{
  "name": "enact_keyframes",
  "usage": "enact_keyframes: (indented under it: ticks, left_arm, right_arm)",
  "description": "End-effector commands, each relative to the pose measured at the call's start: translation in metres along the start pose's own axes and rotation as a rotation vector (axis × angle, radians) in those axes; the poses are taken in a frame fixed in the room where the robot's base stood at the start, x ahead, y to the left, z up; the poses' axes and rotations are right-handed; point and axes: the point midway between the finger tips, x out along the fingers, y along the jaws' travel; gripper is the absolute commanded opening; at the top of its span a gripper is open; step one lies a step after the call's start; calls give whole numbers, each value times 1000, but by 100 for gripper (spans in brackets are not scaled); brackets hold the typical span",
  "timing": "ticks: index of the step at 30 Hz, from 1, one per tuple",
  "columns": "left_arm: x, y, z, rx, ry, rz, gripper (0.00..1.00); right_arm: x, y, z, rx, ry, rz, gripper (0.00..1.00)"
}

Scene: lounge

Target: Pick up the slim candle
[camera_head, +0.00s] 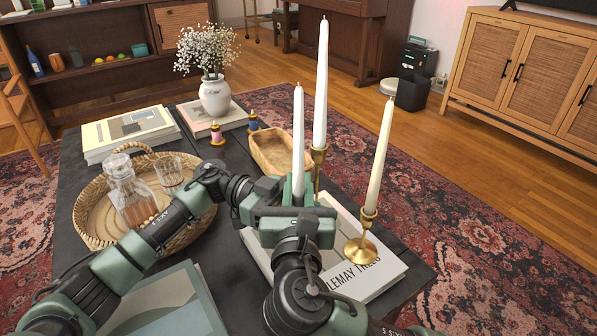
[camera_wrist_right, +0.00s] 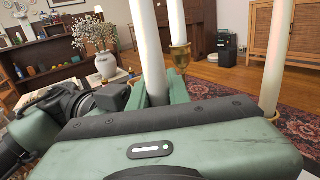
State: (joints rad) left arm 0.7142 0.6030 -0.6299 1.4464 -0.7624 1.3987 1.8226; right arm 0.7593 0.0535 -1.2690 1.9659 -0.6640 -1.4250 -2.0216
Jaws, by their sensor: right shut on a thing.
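Three tall white candles show in the head view. My right gripper (camera_head: 298,188) is shut on the left slim candle (camera_head: 298,135), low on its shaft, and the candle stands upright. The held candle also rises between the green fingers in the right wrist view (camera_wrist_right: 149,45). Its lower end is hidden, so I cannot tell whether it is in a holder. The middle candle (camera_head: 321,90) and right candle (camera_head: 381,155) stand in brass holders; the right holder (camera_head: 362,250) is on the book. My left gripper (camera_head: 264,190) is beside the right one, its fingers hardly visible.
A white book (camera_head: 385,270) lies under my right gripper on the dark table (camera_head: 405,300). A wooden bowl (camera_head: 268,150) is just behind. A wicker tray (camera_head: 88,218) with a decanter (camera_head: 128,195) and glass (camera_head: 169,172) is left. A flower vase (camera_head: 214,97) stands at the back.

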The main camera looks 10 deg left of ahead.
Motion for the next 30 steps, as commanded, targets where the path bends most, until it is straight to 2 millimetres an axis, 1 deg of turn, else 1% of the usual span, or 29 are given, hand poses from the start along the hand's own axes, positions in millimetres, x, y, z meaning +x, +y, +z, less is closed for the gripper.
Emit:
enact_keyframes:
  ticks: [4, 7, 15, 18, 21, 24, 30]
  left_arm:
    - [0, 0, 1, -4, -1, 1, 0]
    - [0, 0, 1, -4, -1, 1, 0]
    - [0, 0, 1, -4, -1, 1, 0]
    - [0, 0, 1, -4, -1, 1, 0]
    - [0, 0, 1, -4, -1, 1, 0]
    - [0, 0, 1, -4, -1, 1, 0]
    - [0, 0, 1, -4, -1, 1, 0]
  right_arm:
    - [0, 0, 3, 1, -1, 1, 0]
    - [0, 1, 15, 4, -2, 1, 0]
    - [0, 1, 69, 3, -4, 1, 0]
    - [0, 1, 85, 1, -4, 1, 0]
    - [0, 1, 95, 2, -3, 1, 0]
    - [0, 1, 100, 0, -1, 1, 0]
    - [0, 1, 100, 0, 0, 1, 0]
